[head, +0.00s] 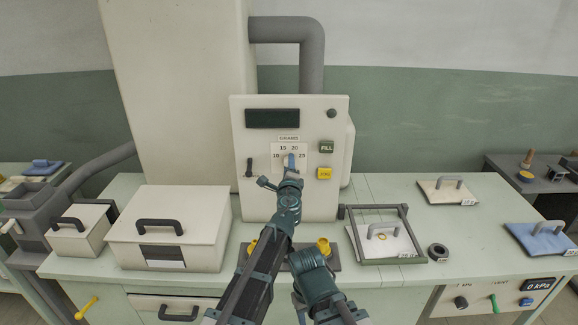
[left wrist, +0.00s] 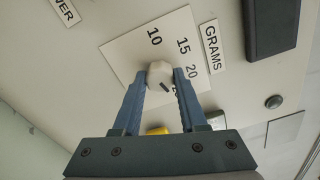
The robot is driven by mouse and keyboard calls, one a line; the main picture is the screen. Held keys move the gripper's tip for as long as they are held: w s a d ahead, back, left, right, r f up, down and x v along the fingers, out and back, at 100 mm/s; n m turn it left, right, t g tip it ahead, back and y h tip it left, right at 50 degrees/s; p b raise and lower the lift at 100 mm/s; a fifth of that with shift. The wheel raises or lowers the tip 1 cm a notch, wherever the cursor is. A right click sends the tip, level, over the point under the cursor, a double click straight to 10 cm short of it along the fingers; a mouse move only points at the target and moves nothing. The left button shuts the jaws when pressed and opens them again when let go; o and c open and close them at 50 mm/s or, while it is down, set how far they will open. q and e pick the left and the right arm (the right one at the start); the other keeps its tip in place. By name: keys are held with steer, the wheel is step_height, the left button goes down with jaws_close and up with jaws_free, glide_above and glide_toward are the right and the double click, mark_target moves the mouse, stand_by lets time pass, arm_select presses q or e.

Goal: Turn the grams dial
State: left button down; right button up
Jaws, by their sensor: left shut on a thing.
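The grams dial (left wrist: 160,73) is a small pale knob on a white scale plate (left wrist: 130,52) marked 10, 15, 20 and a partly hidden number. A dark mark on the knob points toward the side of that hidden number, past 20. My left gripper (left wrist: 160,80) has its two blue fingers shut on the dial, one on each side. In the head view the left gripper (head: 291,163) covers the dial; the scale plate (head: 276,147) shows around it, on the cream panel (head: 240,200). My right gripper is not in view.
A cream box (head: 120,225) stands left on the bench, a grey frame (head: 345,212) right. Yellow knobs (head: 323,246) sit below the panel.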

arm_select(q)
steer(key=shift+s+m, duration=0.1)
steer(key=shift+m, duration=0.2)
steer(key=shift+c, duration=2.2)
jaws_free()
